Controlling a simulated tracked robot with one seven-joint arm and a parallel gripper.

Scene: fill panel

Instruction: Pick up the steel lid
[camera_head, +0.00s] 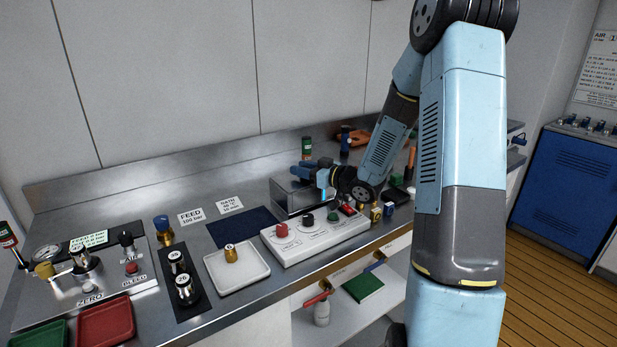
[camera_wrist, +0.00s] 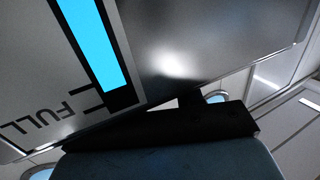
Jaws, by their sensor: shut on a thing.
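The steel lid (camera_head: 284,185) appears as the flat top of a low steel box (camera_head: 290,203) on the bench, right of the dark blue mat. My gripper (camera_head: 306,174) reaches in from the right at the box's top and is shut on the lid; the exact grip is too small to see. In the wrist view, a black finger (camera_wrist: 180,127) lies close below shiny steel faces, one marked FULL (camera_wrist: 40,122) beside a bright blue strip (camera_wrist: 92,40). I cannot tell whether the lid is clear of the box.
A white control box (camera_head: 315,239) with knobs stands in front of the steel box. Small bottles (camera_head: 376,212) stand to its right. A white tray (camera_head: 237,270) with a brass weight lies to the left. A wall rises behind the bench.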

